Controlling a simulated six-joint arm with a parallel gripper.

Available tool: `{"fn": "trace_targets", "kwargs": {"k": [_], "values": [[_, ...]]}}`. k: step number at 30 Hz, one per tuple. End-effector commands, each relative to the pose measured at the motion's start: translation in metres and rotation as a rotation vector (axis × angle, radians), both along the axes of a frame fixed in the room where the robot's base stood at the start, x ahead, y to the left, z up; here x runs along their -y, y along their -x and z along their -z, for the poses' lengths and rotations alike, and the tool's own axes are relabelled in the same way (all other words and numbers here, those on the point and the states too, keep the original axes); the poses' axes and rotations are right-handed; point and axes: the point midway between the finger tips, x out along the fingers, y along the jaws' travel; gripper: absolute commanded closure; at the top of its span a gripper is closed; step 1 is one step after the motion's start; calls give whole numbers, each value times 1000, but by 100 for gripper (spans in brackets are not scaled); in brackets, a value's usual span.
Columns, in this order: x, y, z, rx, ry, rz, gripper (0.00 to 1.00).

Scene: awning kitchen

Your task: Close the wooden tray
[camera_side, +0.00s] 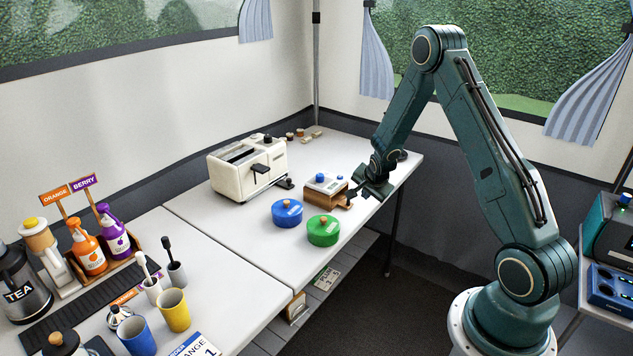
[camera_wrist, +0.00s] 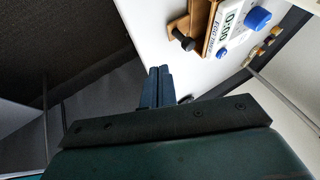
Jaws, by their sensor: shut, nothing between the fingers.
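The wooden tray (camera_side: 339,201) juts out from under a white unit with blue knobs (camera_side: 324,184), on the side facing my arm. The wrist view shows the tray's wooden edge (camera_wrist: 176,25) and its dark round knob (camera_wrist: 183,41) at the top. The unit's display reads 0:00 (camera_wrist: 231,20). My gripper (camera_wrist: 160,73) is shut and empty, its fingertips beside the knob with a visible gap in the wrist view. In the side view it is close to the tray's front, and whether it touches is hard to tell.
A blue round container (camera_side: 287,213) and a green one (camera_side: 323,230) stand in front of the unit. A cream toaster (camera_side: 247,168) stands left of it. The table's edge is close by on the right. Bottles and cups fill the left table.

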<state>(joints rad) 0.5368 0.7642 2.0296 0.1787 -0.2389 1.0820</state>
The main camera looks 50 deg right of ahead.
Motion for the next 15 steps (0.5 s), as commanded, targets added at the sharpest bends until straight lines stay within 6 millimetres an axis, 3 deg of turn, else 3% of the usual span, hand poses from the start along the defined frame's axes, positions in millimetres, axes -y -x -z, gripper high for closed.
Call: {"fn": "trace_targets", "kwargs": {"k": [15], "values": [[-26,23,-50,0,1,0,100]]}}
